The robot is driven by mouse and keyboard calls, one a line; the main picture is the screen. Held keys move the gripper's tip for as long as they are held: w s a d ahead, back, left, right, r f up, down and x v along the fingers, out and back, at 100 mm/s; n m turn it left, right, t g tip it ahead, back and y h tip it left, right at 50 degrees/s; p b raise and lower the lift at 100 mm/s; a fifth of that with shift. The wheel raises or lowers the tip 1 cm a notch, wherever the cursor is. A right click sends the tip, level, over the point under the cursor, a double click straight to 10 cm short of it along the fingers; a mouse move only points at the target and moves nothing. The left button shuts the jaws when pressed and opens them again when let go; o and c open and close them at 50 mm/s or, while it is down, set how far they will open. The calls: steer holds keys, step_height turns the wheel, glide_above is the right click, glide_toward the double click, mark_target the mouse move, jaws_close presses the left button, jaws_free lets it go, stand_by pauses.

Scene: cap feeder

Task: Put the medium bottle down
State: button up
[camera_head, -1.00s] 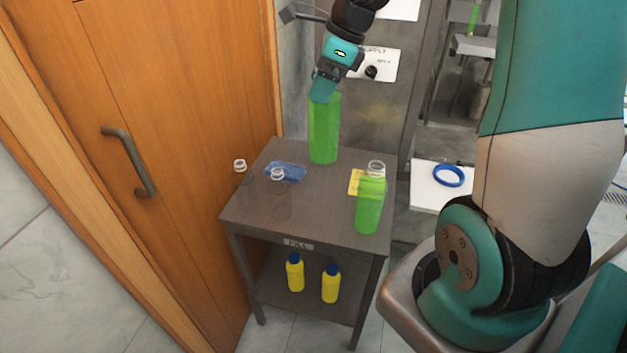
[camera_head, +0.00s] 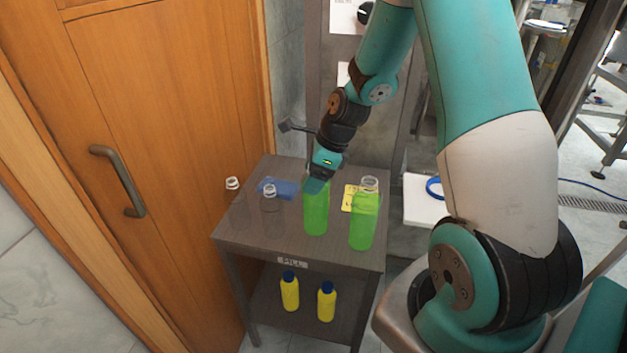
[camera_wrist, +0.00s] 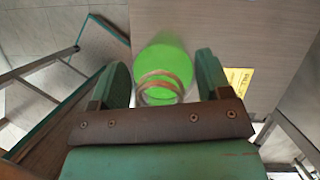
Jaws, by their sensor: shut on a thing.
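The bottle in my grip (camera_head: 316,213) is tall, upright and filled green; I take it to be the medium bottle. My gripper (camera_head: 318,184) is shut around its top, seen from above. In the wrist view the bottle's clear neck ring (camera_wrist: 158,85) and green body (camera_wrist: 163,62) show between my two fingers (camera_wrist: 160,78). Its base appears at the dark table's (camera_head: 285,238) top, between the other bottles; I cannot tell whether it touches. A second green bottle (camera_head: 363,222) with a clear neck stands close to its right.
Two clear empty bottles (camera_head: 233,200) (camera_head: 271,203) stand on the left of the table. A blue item (camera_head: 280,188) and a yellow label (camera_head: 349,198) lie farther back. Two yellow bottles (camera_head: 290,292) (camera_head: 326,302) are on the lower shelf. A wooden door (camera_head: 165,130) is at left.

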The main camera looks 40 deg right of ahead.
steer(key=shift+f, duration=0.85)
steer(key=shift+f, duration=0.15)
steer(key=o, duration=1.7)
steer(key=shift+c, duration=0.2)
